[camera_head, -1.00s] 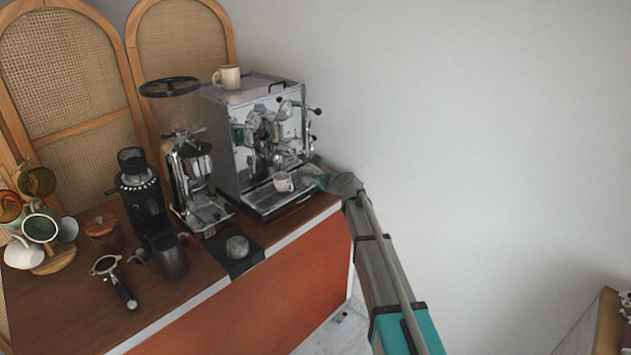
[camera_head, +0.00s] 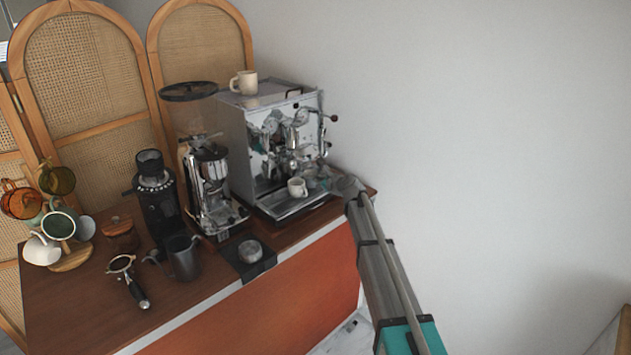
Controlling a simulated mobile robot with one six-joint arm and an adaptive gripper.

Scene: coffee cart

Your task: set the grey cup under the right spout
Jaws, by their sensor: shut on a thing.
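The grey cup (camera_head: 297,187), small and pale, is upright at the front of the espresso machine (camera_head: 240,150), over its drip tray (camera_head: 272,208). My gripper (camera_head: 313,183) reaches in from the right and is shut on the cup's right side. The fingers are small and partly lost against the shiny machine. The cup is below the machine's group head (camera_head: 298,145). The separate spouts are too small to tell apart. I cannot tell whether the cup's base touches the tray.
A cream mug (camera_head: 247,83) stands on top of the machine. A chrome grinder (camera_head: 211,190) and a black grinder (camera_head: 156,200) stand to the left. A dark pitcher (camera_head: 184,258), a portafilter (camera_head: 128,280) and a mug tree (camera_head: 72,260) are further left. A wall is to the right.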

